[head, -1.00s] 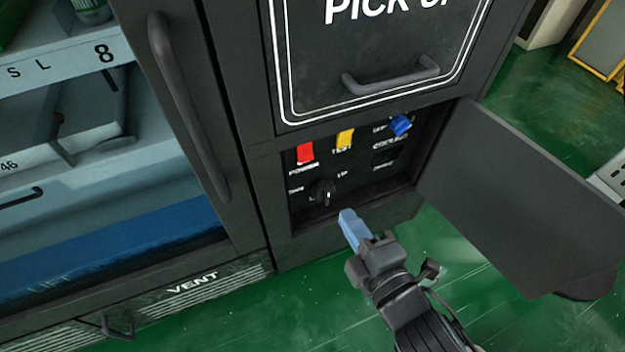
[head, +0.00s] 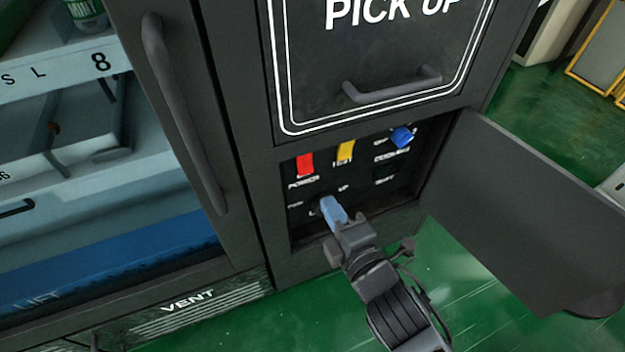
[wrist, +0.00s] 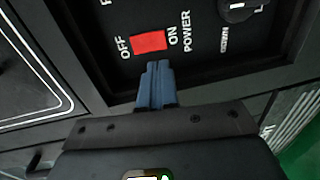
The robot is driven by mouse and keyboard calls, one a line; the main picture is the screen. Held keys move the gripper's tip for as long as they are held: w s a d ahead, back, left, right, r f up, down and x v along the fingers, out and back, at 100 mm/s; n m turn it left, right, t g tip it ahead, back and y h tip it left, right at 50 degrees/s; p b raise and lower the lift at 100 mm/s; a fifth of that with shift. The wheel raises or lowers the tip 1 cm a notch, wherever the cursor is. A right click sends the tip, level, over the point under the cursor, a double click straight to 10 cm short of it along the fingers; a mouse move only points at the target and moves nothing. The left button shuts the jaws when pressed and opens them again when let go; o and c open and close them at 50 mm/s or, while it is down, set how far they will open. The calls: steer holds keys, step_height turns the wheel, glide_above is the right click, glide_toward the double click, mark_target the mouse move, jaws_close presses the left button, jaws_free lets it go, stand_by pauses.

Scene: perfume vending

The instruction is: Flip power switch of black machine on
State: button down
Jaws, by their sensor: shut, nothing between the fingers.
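The black machine (head: 233,110) has an opened low compartment with a control panel. The red power switch (head: 305,164) is at the panel's upper left. In the wrist view the red switch (wrist: 149,41) lies between the words OFF on its left and ON on its right, with POWER printed beyond. My gripper (head: 329,203) has blue fingers, shut and empty, in front of the panel, below and right of the red switch. In the wrist view the closed fingertips (wrist: 158,66) are just below the switch's ON end. I cannot tell whether they touch the panel.
A yellow switch (head: 345,151) and a blue knob (head: 402,138) are to the right of the red switch. A black knob, partly hidden, is behind my fingers. The open compartment door (head: 520,205) stands at the right. A pick-up flap handle (head: 392,88) is above. Green floor (head: 480,285) is clear.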

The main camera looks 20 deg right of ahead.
mark_target(307, 170)
steer(key=w, duration=0.3)
steer(key=w+f+b, duration=0.1)
steer(key=w, duration=0.2)
steer(key=w+b, duration=0.1)
steer(key=w, duration=0.2)
steer(key=shift+w+f, duration=0.1)
steer(key=shift+f, duration=0.05)
steer(key=shift+f, duration=0.15)
steer(key=b, duration=0.2)
steer(key=shift+w+f+t+b, duration=0.2)
steer(key=shift+f+t+b, duration=0.1)
steer(key=shift+b, duration=0.05)
steer(key=shift+r+p, duration=0.35)
steer(key=shift+p, duration=0.15)
steer(key=shift+s, duration=0.15)
